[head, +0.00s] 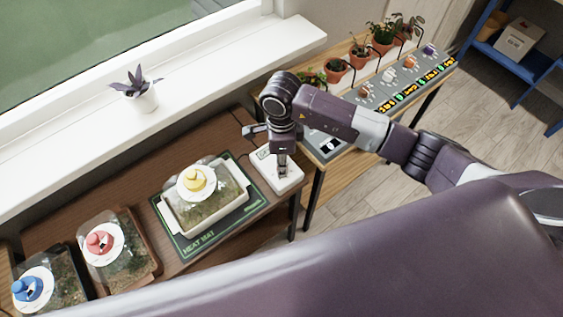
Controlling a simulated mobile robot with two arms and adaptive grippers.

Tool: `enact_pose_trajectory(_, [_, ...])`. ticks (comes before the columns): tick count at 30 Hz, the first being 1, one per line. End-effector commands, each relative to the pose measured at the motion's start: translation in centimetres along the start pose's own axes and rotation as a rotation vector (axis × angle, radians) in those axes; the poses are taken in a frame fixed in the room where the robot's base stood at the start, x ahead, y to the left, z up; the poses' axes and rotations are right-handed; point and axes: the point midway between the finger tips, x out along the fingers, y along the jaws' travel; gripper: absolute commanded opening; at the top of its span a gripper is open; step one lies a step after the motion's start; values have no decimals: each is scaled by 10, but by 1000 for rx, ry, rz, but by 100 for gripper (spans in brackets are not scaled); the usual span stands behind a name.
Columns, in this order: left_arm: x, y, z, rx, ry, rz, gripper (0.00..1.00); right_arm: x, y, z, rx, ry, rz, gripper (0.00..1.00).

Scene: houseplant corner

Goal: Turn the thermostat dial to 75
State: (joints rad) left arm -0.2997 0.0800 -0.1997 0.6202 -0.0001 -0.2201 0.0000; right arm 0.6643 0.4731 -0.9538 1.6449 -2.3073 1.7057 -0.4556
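The thermostat is a white box (291,184) at the right end of the brown wooden table, beside the heat mat. My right gripper (282,172) points down over the middle of the box. It hides the dial, so the dial's setting cannot be read. The fingers look close together, but whether they are shut on the dial cannot be told. The green heat mat (192,247) lies left of the thermostat, under a tray with a clear lid and a yellow dial (195,180). My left gripper is not in view.
Lidded trays with a red dial (100,241) and a blue dial (29,287) stand at the table's left. A potted purple plant (139,95) stands on the windowsill. A grey panel (395,82) and several potted plants are on the bench behind my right arm.

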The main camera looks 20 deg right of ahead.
Motion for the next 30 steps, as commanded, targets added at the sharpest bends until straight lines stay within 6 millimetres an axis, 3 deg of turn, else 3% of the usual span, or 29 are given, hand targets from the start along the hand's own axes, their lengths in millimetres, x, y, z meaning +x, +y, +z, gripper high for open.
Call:
enact_pose_trajectory(5, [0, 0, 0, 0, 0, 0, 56, 0, 0, 0, 0, -1, -1, 0])
enact_pose_trajectory(17, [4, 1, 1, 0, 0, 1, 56, 0, -1, 0, 83, -4, -2, 0])
enact_pose_trajectory(30, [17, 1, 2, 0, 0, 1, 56, 0, -1, 0, 449, -20, -2, 0])
